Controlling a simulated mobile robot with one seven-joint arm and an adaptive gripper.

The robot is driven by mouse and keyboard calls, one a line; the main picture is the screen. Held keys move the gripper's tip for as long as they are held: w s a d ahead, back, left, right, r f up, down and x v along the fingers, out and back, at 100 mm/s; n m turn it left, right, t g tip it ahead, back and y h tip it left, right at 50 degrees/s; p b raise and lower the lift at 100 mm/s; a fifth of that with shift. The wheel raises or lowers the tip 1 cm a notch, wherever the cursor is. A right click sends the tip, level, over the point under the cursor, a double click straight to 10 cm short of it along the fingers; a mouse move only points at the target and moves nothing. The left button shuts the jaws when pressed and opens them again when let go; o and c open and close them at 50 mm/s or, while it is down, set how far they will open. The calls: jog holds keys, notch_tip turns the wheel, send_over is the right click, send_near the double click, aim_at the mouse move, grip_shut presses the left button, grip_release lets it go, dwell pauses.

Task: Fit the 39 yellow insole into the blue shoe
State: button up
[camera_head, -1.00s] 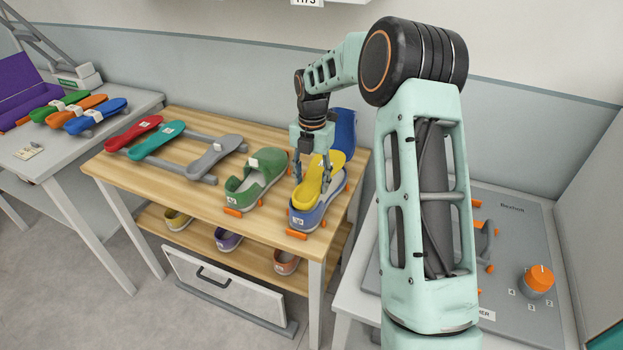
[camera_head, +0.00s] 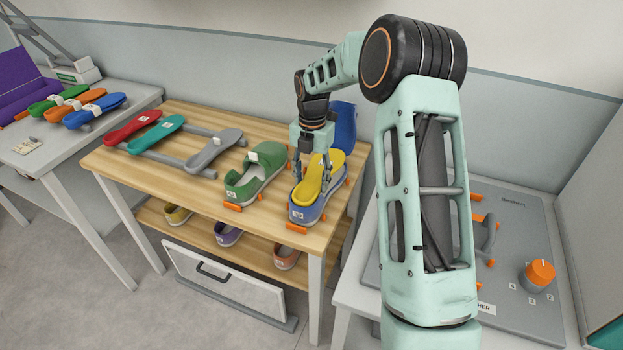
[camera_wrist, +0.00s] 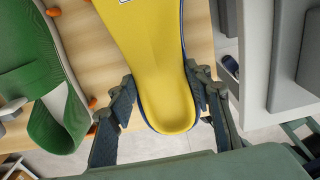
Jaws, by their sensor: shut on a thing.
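The yellow insole (camera_head: 309,187) lies over the opening of the blue shoe (camera_head: 303,215) near the right end of the wooden table. My gripper (camera_head: 312,176) is shut on the insole from both sides. In the wrist view the rounded end of the yellow insole (camera_wrist: 165,70) lies between my gripper's fingers (camera_wrist: 165,95). A thin dark blue edge shows along that end. The insole hides most of the shoe's inside, so I cannot tell how deep it sits.
A green shoe (camera_head: 245,190) stands close on the left, also in the wrist view (camera_wrist: 55,115). A blue insole-shaped piece (camera_head: 343,125) stands behind. Red, teal and grey insoles (camera_head: 212,152) rest on rails at left. A grey machine (camera_head: 515,230) is at right.

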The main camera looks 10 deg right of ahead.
jog(key=shift+f, duration=0.25)
jog(key=shift+f+b, duration=0.35)
jog(key=shift+f, duration=0.15)
jog(key=shift+f, duration=0.1)
jog(key=o, duration=1.3)
jog(key=shift+r+p, duration=3.4)
jog(key=shift+r, duration=1.2)
